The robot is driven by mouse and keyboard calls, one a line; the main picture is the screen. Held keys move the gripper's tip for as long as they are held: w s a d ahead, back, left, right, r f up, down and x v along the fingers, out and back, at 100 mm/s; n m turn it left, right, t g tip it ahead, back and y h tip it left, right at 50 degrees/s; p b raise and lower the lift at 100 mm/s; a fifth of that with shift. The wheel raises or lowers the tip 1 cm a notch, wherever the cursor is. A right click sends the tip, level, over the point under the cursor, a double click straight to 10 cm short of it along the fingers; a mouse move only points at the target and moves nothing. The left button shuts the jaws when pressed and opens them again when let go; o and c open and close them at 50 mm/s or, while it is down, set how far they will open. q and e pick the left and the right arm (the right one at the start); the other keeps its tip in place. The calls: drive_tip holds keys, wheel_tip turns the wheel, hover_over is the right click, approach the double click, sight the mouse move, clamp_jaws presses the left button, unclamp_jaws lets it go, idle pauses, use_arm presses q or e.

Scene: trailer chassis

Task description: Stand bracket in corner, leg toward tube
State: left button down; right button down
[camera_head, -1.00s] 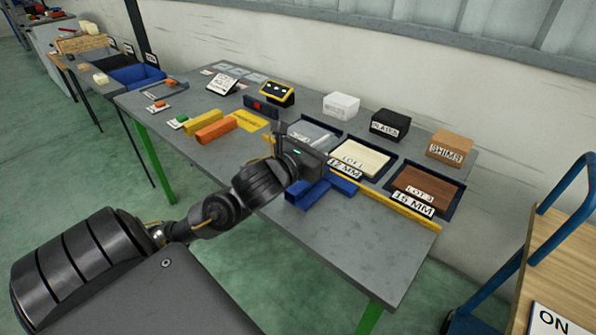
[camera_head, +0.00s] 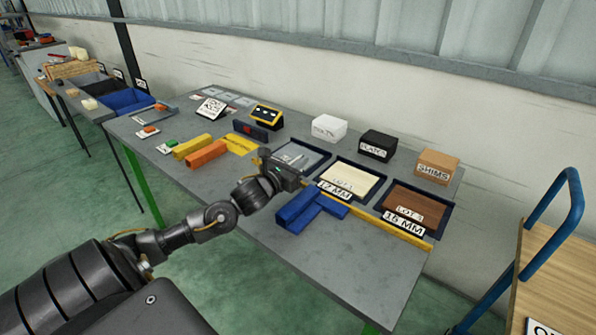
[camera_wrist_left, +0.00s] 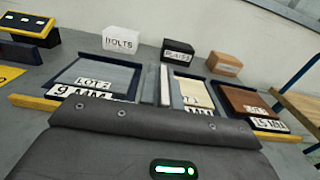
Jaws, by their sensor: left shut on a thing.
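My left gripper (camera_head: 288,178) is over the bench, just behind and left of the blue tubes, shut. Its fingertips are hard to make out. In the left wrist view a thin light-grey upright piece (camera_wrist_left: 165,85), seen nearly edge-on, rises beyond the gripper body; it appears to be the bracket in my jaws. Its leg cannot be made out. In the head view the bracket is hidden or too small to tell. Two blue tubes (camera_head: 297,208) lie on the bench and meet in a corner in front of the gripper. My right gripper is not in view.
A yellow rail (camera_head: 385,228) runs along the trays. Behind it are the grey-plate tray (camera_head: 300,157), cream tray (camera_head: 352,180) and brown tray (camera_head: 415,205). Orange (camera_head: 206,153) and yellow (camera_head: 192,146) bars lie left. The bench (camera_head: 340,265) is clear in front of the tubes.

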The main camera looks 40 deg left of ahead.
use_arm(q)
drive_tip(key=shift+w+a+f, duration=0.4)
drive_tip(key=shift+a+f, duration=0.05)
drive_tip(key=shift+f, duration=0.2)
wheel_tip(320, 180, down, 2)
drive_tip(key=shift+f, duration=0.45)
drive_tip(key=shift+f, duration=0.1)
